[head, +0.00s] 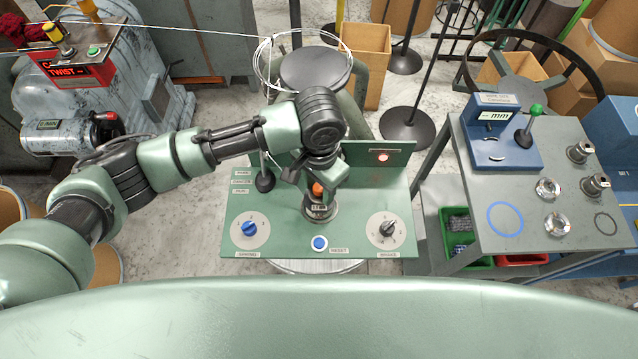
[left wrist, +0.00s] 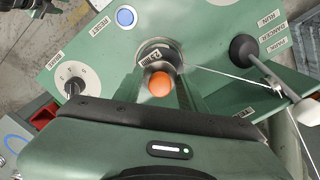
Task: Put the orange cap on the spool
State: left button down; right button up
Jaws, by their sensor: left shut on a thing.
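The orange cap (head: 317,188) shows as a small round orange top at the tips of my left gripper (head: 320,178). In the left wrist view the cap (left wrist: 160,85) sits between the two green fingers, which are shut on it. The spool (head: 320,209) is a metal cylinder with a label, standing at the middle of the green console. The cap is over or just behind the spool in the head view; I cannot tell whether they touch. In the left wrist view the spool (left wrist: 160,52) shows just beyond the cap, partly hidden by the fingers. My right gripper is not in view.
The green console (head: 285,232) carries a blue knob (head: 249,228), a black knob (head: 387,229), a blue reset button (head: 319,243) and a black-knobbed lever (head: 265,182). A thin wire (left wrist: 225,77) runs near the spool. A grey table (head: 480,220) with metal parts stands at right.

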aim_at(319, 187)
pick_arm(q)
jog(key=shift+f, duration=0.15)
jog(key=shift+f, duration=0.45)
jog(key=c, duration=0.8)
grip_release()
jog(key=shift+c, duration=0.2)
notch_tip(319, 187, up, 13)
jog(key=b, duration=0.2)
